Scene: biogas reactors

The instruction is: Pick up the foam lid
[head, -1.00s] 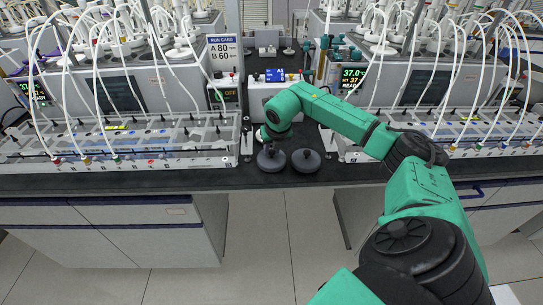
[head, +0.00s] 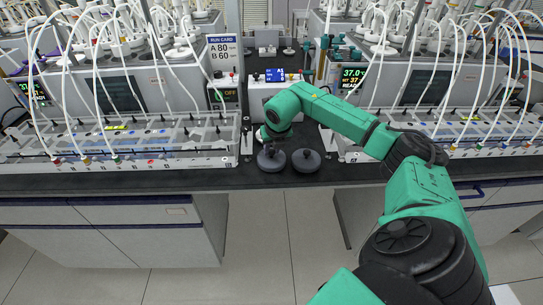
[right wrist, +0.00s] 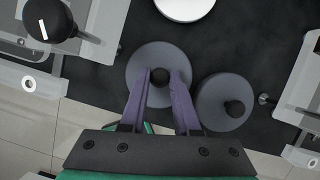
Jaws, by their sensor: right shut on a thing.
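Two round dark grey lids with black knobs rest side by side on the black bench top, near its front edge. The left lid (head: 271,163) is below my right gripper, and it also shows in the right wrist view (right wrist: 137,78). The right lid (head: 306,161) stands free and shows beside it in the wrist view (right wrist: 212,113). I cannot tell by looks which one is foam. My right gripper (right wrist: 160,79) has its purple fingers shut on the left lid's black knob. In the head view my arm hides the fingers. My left gripper is not in view.
Clear-topped reactor racks with white tubes stand on the left (head: 150,140) and right (head: 470,135). A run card (head: 222,52) reads A 80, B 60. A white round piece (right wrist: 185,5) lies behind the lids. The bench has a front edge with open floor below.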

